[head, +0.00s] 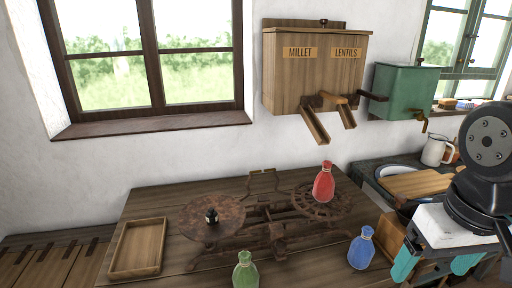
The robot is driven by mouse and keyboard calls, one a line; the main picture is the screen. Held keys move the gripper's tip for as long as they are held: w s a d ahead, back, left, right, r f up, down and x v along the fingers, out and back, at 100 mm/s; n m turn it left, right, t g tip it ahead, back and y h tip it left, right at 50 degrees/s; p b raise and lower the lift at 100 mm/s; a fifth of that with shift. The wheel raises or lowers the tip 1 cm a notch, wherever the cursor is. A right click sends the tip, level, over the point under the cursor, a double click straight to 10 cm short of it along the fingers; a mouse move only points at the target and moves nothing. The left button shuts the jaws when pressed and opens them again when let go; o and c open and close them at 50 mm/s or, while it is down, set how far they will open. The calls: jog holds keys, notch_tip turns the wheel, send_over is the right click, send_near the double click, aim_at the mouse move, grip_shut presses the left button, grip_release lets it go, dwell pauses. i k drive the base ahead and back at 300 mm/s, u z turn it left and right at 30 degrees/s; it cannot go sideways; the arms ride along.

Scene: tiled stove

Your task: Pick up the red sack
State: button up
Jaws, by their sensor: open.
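The red sack (323,184) stands upright with its neck tied, on the right round plate (335,210) of a rusty balance scale. The scale stands on the wooden table. My gripper (435,268) is at the lower right of the head view, with two teal fingers spread apart. It is open, appears empty, and is well apart from the red sack, to its right and nearer to me. The full fingertips are hard to make out.
A blue sack (362,249) and a green sack (246,271) stand at the table's front. A small dark weight (211,217) sits on the scale's left plate (190,225). A wooden tray (116,267) lies at left. A millet and lentils box (300,80) hangs above.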

aim_at(323, 191)
jog(key=z, duration=2.2)
jog(key=k, duration=0.65)
jog(key=u, duration=0.95)
jog(key=i, duration=0.45)
jog(key=z, duration=0.05)
